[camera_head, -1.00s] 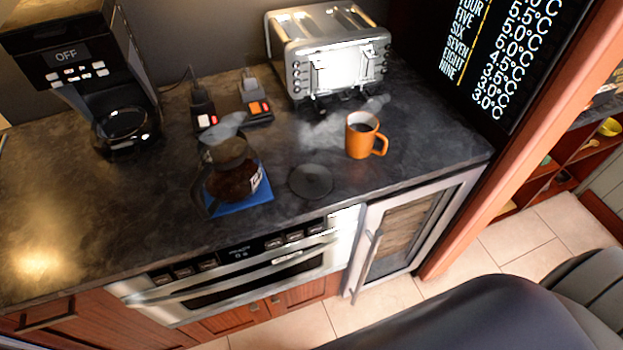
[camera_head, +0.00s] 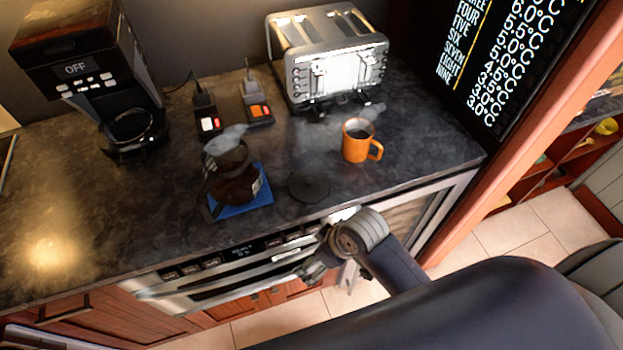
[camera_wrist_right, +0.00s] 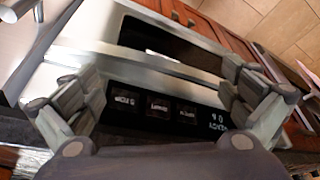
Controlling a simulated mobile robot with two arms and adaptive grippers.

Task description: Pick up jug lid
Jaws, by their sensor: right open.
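The jug lid (camera_head: 309,187) is a flat dark disc with a small knob, lying on the dark counter near its front edge. The glass jug (camera_head: 236,180) of dark coffee stands to its left on a blue mat (camera_head: 247,207). My right gripper (camera_head: 312,270) is below and in front of the lid, by the microwave drawer front, apart from the lid. In the right wrist view the same gripper (camera_wrist_right: 155,105) has its fingers spread, with nothing between them but the drawer's panel behind. The lid is not in the wrist view. My left gripper is not in view.
An orange mug (camera_head: 356,146) with dark liquid stands right of and behind the lid. A toaster (camera_head: 330,65), two switches and a coffee maker (camera_head: 90,75) are at the back. The microwave drawer (camera_head: 235,275) is under the counter edge. The counter's left front is clear.

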